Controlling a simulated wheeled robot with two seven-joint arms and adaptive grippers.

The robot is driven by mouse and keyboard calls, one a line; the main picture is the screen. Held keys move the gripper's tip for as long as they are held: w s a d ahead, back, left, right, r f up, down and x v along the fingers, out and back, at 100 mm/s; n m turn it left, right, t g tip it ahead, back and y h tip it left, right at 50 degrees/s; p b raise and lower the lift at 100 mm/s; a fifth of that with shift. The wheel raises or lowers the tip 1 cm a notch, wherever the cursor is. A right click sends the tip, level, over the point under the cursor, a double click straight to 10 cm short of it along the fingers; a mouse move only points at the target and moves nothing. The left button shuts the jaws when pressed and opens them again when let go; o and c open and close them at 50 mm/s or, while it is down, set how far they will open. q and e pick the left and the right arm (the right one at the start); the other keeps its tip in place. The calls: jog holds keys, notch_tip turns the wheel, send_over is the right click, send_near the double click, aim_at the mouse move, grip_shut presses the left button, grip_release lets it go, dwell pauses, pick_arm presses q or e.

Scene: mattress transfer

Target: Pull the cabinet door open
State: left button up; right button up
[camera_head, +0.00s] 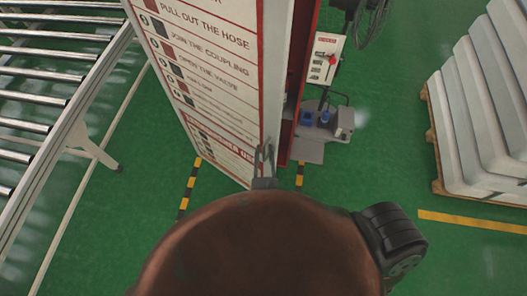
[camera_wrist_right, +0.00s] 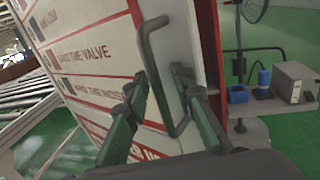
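The cabinet (camera_head: 205,75) stands upright in the middle of the head view. It has a white face with red and black lettering, and a red edge. A grey bar handle (camera_wrist_right: 152,65) is on its white panel in the right wrist view. My right gripper (camera_head: 265,160) is at the handle, low on the cabinet. In the right wrist view its two dark fingers (camera_wrist_right: 160,85) are apart, with the handle bar between them; contact is not clear. I cannot tell how far the door stands open. My left gripper is not in view.
A roller conveyor (camera_head: 50,70) runs along the left. A stack of pale mattresses (camera_head: 480,100) lies on a wooden pallet (camera_head: 445,155) at the right. A grey stand with a blue item (camera_head: 325,117) is behind the cabinet.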

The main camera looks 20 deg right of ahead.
jog(key=v, duration=1.2)
jog(key=shift+c, duration=0.5)
